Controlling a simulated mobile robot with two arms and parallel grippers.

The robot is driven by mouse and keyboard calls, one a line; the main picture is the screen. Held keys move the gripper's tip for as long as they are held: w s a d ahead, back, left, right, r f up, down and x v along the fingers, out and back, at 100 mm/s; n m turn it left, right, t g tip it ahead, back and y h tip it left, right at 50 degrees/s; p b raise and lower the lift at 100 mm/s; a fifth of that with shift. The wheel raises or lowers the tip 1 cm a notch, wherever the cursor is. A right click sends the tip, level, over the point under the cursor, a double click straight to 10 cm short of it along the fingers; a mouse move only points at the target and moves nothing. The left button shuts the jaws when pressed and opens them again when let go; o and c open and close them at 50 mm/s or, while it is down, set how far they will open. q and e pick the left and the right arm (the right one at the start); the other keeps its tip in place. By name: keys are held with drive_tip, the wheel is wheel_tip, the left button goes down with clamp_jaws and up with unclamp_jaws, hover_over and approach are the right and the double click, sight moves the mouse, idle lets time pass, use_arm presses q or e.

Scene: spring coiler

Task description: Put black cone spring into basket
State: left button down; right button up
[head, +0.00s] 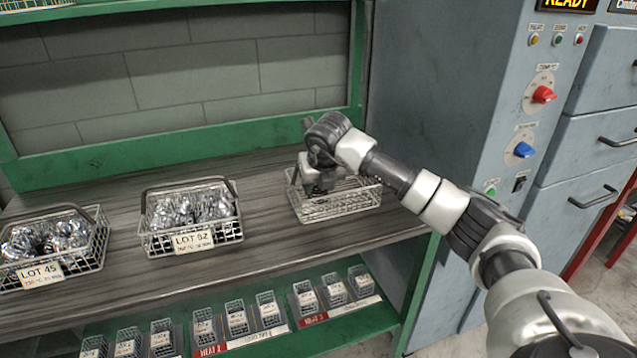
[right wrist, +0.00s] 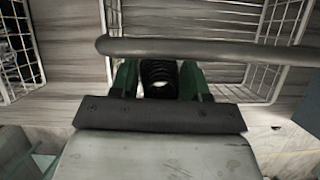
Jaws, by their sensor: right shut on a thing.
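The black cone spring (right wrist: 158,76) shows in the right wrist view between the green fingers of my right gripper (right wrist: 158,82). The gripper is shut on it. In the head view my right gripper (head: 322,186) is over the left part of a white wire basket (head: 345,208) on the shelf; the spring cannot be made out there. In the right wrist view the basket's wire walls (right wrist: 110,40) stand on both sides of the gripper, and a grey handle bar crosses in front of the fingers. My left gripper is not in view.
Two wire baskets of shiny springs, LOT 52 (head: 193,243) and LOT 45 (head: 38,272), stand to the left on the wooden shelf (head: 262,235). Several small wire bins stand on a green lower shelf (head: 350,322). A blue-grey machine cabinet (head: 450,120) with knobs is at the right.

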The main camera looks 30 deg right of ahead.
drive_tip(key=shift+f+b, duration=0.35)
drive_tip(key=shift+f, duration=0.25)
drive_tip(key=o, duration=1)
drive_tip(key=shift+c, duration=0.2)
drive_tip(key=shift+r, duration=0.15)
drive_tip(key=v, duration=1.3)
drive_tip(key=shift+w+p, duration=0.2)
drive_tip(key=shift+p, duration=0.25)
